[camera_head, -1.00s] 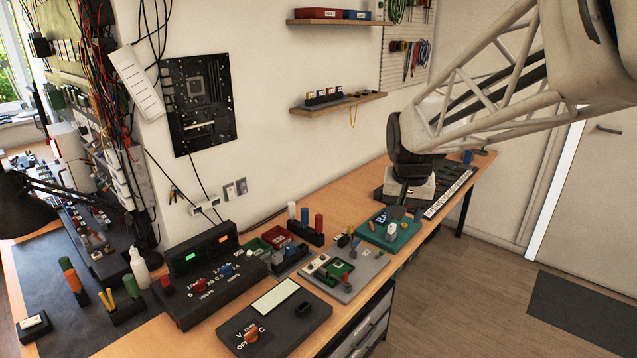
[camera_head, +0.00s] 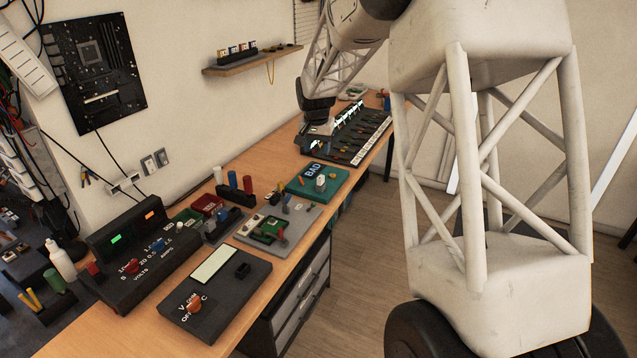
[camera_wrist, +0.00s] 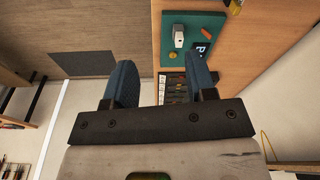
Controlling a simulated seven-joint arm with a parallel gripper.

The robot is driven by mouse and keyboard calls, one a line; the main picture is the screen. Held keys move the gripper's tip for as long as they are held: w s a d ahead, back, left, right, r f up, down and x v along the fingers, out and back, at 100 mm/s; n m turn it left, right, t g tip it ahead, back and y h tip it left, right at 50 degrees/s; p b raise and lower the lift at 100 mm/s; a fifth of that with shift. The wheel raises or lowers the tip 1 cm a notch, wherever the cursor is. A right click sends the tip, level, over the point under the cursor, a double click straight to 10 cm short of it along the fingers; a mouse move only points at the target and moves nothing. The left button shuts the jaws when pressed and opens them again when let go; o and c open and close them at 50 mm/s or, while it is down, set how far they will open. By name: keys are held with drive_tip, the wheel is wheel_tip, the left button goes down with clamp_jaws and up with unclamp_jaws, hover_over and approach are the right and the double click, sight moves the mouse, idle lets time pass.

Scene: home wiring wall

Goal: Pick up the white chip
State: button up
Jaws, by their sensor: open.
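A white block, which I take for the white chip (camera_head: 321,182), stands on the teal board marked BAD (camera_head: 333,187) on the workbench. In the wrist view the white chip (camera_wrist: 179,36) is near the top, on the teal board (camera_wrist: 207,22). My gripper (camera_wrist: 160,78) is open, with two blue-grey fingers apart and nothing between them. The chip lies beyond the fingertips, nearer the right finger. In the head view my gripper's end is above the far part of the bench, beyond the board; its fingers cannot be made out there.
A black tray (camera_head: 352,140) with several small parts lies behind the board. In front are a grey board with parts (camera_head: 290,215), a black meter (camera_head: 190,322) and a power supply (camera_head: 110,262). A shelf (camera_head: 240,63) hangs on the wall. Open floor lies right of the bench.

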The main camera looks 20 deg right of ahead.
sight(321, 177)
drive_tip(key=w+d+f, duration=0.2)
drive_tip(key=w+f, duration=0.3)
drive_tip(key=w+d+f+m, duration=0.1)
drive_tip(key=w+d+f, duration=0.1)
drive_tip(key=w+f, duration=0.3)
drive_tip(key=w+d+f+m, duration=0.1)
drive_tip(key=w+d+f, duration=0.1)
drive_tip(key=w+f, duration=0.3)
drive_tip(key=shift+f, duration=0.1)
drive_tip(key=shift+f, duration=0.15)
drive_tip(key=shift+f, duration=1.15)
drive_tip(key=shift+w+d+f, duration=0.1)
drive_tip(key=shift+w+f, duration=0.1)
drive_tip(key=shift+f, duration=1.1)
drive_tip(key=shift+w+d+f, duration=0.1)
drive_tip(key=shift+w+f, duration=0.05)
drive_tip(key=shift+f, duration=1.1)
clamp_jaws()
